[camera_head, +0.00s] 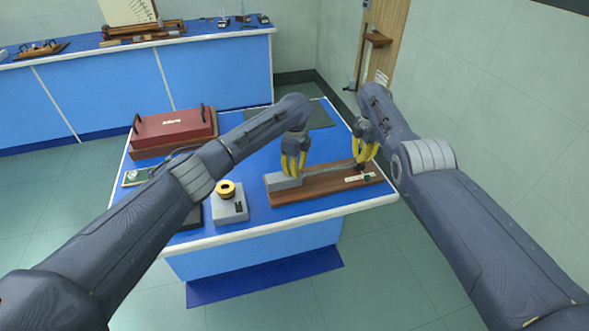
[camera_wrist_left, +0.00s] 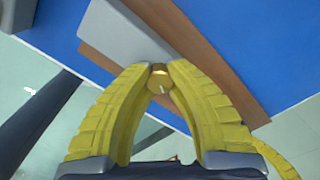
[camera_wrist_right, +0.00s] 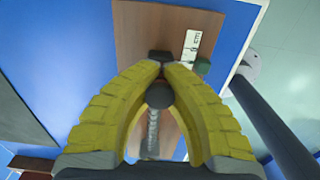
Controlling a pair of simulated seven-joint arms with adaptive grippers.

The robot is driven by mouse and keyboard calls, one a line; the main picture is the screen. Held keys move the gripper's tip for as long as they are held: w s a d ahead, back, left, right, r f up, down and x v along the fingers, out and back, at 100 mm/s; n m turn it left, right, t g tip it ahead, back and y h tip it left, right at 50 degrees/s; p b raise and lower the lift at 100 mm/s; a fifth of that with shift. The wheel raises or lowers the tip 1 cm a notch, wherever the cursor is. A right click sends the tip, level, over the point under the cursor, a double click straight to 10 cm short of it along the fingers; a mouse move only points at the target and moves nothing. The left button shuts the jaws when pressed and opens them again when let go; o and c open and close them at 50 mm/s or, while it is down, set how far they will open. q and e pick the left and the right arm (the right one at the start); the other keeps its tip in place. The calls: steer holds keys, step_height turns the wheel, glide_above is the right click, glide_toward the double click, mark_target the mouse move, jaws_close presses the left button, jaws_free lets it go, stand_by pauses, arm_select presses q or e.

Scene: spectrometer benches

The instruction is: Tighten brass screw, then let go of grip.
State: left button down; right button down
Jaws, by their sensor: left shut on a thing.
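A wooden board (camera_head: 320,190) lies near the table's front edge. It carries a grey block (camera_head: 283,182) at its left end and a thin grey rod along its top. My left gripper (camera_head: 292,175) is at the block, shut on the brass screw (camera_wrist_left: 160,72), which shows between its fingertips in the left wrist view. My right gripper (camera_head: 363,160) is at the board's right end, with its fingertips closed around the dark grip (camera_wrist_right: 160,56). A dark round knob (camera_wrist_right: 160,95) on the rod's end shows between its fingers. The fingers partly hide both held parts.
A small white scale label (camera_wrist_right: 191,48) and a green piece (camera_wrist_right: 202,66) sit beside the right gripper. A grey box with a yellow-topped spool (camera_head: 230,203) stands left of the board. A red case (camera_head: 173,130) stands at the back left. A wall (camera_head: 480,70) is at the right.

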arm_select(q)
steer(key=shift+s+d+r, duration=0.1)
steer(key=shift+d, duration=0.3)
arm_select(e)
steer(key=shift+d+r, duration=0.1)
steer(key=shift+d, duration=0.05)
arm_select(q)
steer(key=c, duration=1.5)
jaws_free()
arm_select(e)
steer(key=shift+d, duration=0.1)
arm_select(q)
steer(key=o, duration=0.4)
steer(key=shift+a, duration=0.2)
step_height(320, 180, up, 12)
arm_select(e)
steer(key=c, duration=1.7)
jaws_free()
steer(key=o, duration=0.7)
steer(key=shift+a, duration=0.2)
